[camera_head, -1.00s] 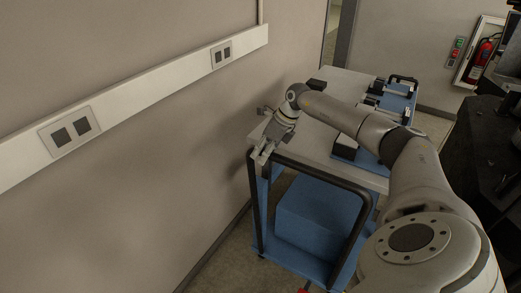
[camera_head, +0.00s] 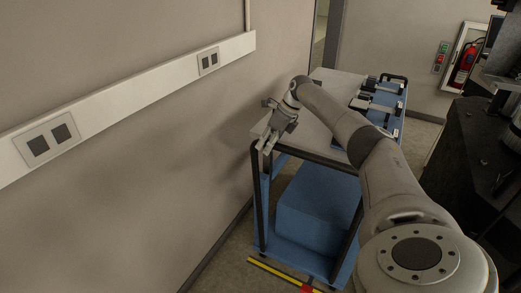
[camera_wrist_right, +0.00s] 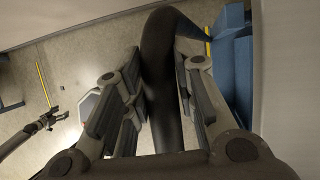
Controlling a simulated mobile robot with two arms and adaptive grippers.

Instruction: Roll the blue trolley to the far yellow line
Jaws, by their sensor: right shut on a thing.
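The blue trolley (camera_head: 315,207) stands beside the left wall, with a grey top, black frame, blue lower deck and a blue box inside. My right gripper (camera_head: 269,141) is at its near left top corner. In the right wrist view the fingers (camera_wrist_right: 160,100) are shut around the black handle bar (camera_wrist_right: 160,75). A yellow line (camera_head: 275,273) lies on the floor at the trolley's near end. Yellow strips also show in the right wrist view at left (camera_wrist_right: 43,85) and right. I cannot tell which is the far line. What looks like my left gripper (camera_wrist_right: 47,120) shows small there; its jaws are unclear.
Blue holders with metal and black parts (camera_head: 376,95) sit on the trolley top. The wall (camera_head: 200,130) runs close along the left. Dark equipment (camera_head: 475,150) stands at right, with a fire extinguisher (camera_head: 466,62) behind. A small red thing (camera_head: 306,288) is at the bottom edge.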

